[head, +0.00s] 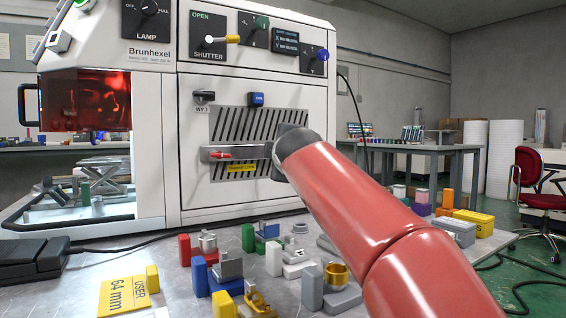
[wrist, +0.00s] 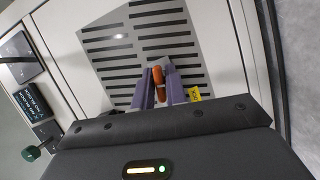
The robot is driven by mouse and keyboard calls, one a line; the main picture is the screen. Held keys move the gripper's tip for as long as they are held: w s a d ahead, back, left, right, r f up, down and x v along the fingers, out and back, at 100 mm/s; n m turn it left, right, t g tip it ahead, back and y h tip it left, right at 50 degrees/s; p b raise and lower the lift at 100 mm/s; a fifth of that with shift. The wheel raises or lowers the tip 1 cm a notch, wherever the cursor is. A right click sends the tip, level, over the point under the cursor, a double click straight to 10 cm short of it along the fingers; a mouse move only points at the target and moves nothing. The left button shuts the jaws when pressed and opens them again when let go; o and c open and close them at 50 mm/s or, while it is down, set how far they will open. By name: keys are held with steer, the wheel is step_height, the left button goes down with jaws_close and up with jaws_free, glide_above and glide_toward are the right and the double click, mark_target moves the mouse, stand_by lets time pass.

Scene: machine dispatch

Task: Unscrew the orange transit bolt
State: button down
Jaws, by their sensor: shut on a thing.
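The orange transit bolt (wrist: 159,78) is a slim, rounded piece on the slatted front of the white machine. In the wrist view it sits between the two purple-grey fingers of my gripper (wrist: 160,84), which are shut on it. In the head view the bolt (head: 222,155) shows as a small red-orange piece among the grey fingers of my gripper (head: 224,153). A yellow label (head: 242,168) is just below it; the label also shows in the wrist view (wrist: 193,93). The bolt's inner end and thread are hidden.
The white machine (head: 190,130) has a control panel above the vent, with a blue knob (head: 256,99) and a black knob (head: 204,97) between. Below, several coloured blocks and metal parts crowd the grey table (head: 190,250). A yellow 64 mm plate (head: 125,293) lies at front left.

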steer(key=shift+f+n+t+b, duration=0.3)
steer(key=shift+n+t+b, duration=0.1)
steer(key=shift+n+b, duration=0.55)
steer(key=shift+n+t+b, duration=0.3)
steer(key=shift+n+b, duration=0.1)
steer(key=shift+n, duration=0.25)
steer(key=shift+r+n+t, duration=0.3)
steer(key=shift+n, duration=0.5)
steer(key=c, duration=1.3)
jaws_free()
steer(key=shift+c, duration=0.2)
steer(key=shift+s+d, duration=0.55)
steer(key=shift+s, duration=0.3)
steer(key=shift+s+d, duration=0.55)
steer(key=shift+s, duration=0.25)
